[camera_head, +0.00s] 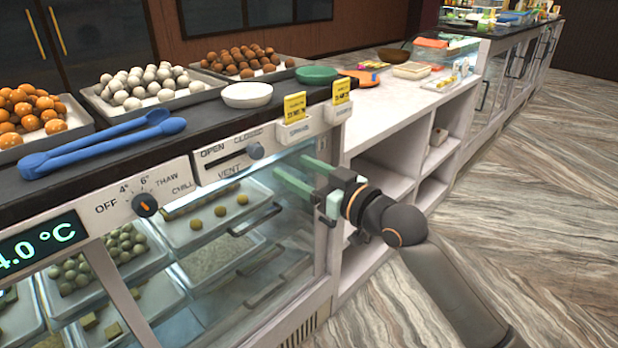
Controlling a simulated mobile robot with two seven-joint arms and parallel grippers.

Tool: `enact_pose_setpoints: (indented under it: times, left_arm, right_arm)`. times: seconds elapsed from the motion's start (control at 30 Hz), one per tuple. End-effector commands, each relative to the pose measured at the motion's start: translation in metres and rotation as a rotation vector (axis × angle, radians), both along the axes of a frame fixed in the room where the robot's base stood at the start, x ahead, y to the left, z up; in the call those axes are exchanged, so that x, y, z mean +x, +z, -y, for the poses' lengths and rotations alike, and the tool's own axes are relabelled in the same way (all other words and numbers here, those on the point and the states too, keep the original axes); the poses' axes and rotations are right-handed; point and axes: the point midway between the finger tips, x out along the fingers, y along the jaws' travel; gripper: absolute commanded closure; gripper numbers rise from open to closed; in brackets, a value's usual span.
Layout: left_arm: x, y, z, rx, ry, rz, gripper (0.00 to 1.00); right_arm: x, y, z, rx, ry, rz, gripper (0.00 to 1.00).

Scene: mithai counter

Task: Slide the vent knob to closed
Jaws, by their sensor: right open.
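The vent knob (256,151) is a small grey-blue round knob on the white vent panel (205,177) at the front of the display counter. It sits at the right end of a dark slot, under the word CLOSED. OPEN is printed at the left and VENT below. My right gripper (290,169) has pale green fingers spread apart and empty. It is in front of the glass, to the right of and a little below the knob, apart from it. My left gripper is not in view.
An orange-marked dial (145,205) and a temperature display (40,246) are left of the vent panel. Price tags (295,107), a white bowl (247,95), blue tongs (105,140) and trays of sweets line the countertop above. Open floor (540,190) lies to the right.

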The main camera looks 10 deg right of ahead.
Motion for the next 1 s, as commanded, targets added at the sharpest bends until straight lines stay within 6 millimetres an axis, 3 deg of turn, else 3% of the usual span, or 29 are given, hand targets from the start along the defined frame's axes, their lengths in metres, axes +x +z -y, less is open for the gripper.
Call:
enact_pose_setpoints:
  times: [0.23,0.67,0.77,0.83,1.0]
  left_arm:
    - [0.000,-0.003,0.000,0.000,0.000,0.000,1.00]
    - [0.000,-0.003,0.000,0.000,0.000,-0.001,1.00]
    - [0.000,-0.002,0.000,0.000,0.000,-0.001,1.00]
    - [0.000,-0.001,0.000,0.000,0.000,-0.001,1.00]
    - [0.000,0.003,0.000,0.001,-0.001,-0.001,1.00]
  right_arm:
    - [-0.019,-0.001,0.014,-0.001,0.000,-0.001,0.30]
    - [-0.021,-0.004,0.016,0.001,-0.003,-0.007,0.30]
    - [-0.023,-0.025,0.018,0.004,-0.019,-0.040,0.30]
    - [-0.027,-0.053,0.021,0.006,-0.044,-0.079,0.30]
    - [-0.054,-0.146,0.034,-0.006,-0.131,-0.214,0.30]
